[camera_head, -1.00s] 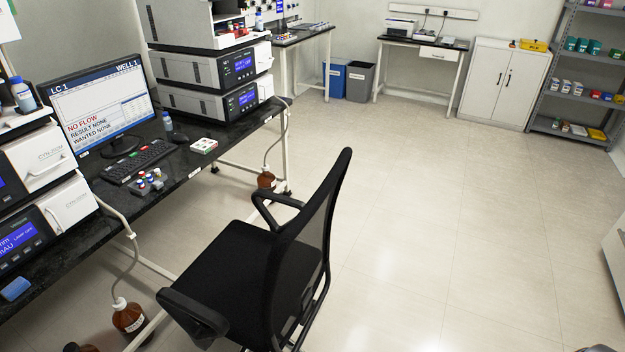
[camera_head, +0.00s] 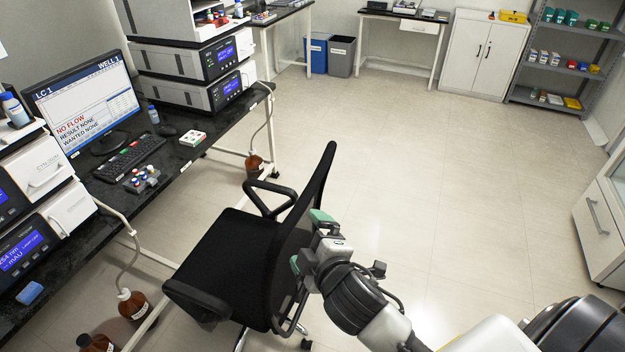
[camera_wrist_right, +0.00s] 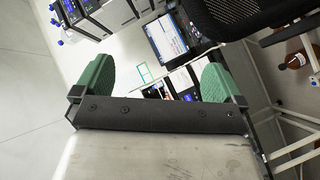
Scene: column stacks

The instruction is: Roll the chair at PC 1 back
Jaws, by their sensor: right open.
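The black office chair (camera_head: 225,262) stands upright at the desk with the LC 1 monitor (camera_head: 85,98), its seat facing the desk. Its mesh backrest (camera_head: 308,205) is on the side away from the desk. My right gripper (camera_head: 308,240) is beside the backrest's right side, its green fingers apart with one partly hidden; I cannot tell whether it touches the frame. In the right wrist view the gripper (camera_wrist_right: 157,78) is open, with no chair part between its fingers. Part of the chair (camera_wrist_right: 240,14) shows there at the upper right. My left gripper is not in view.
Brown bottles (camera_head: 132,303) stand under the black-topped desk (camera_head: 75,230), near its white legs. The floor (camera_head: 430,190) to the right of the chair is open. A white drawer cabinet (camera_head: 597,225) stands at the right edge. Bins and shelves line the back.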

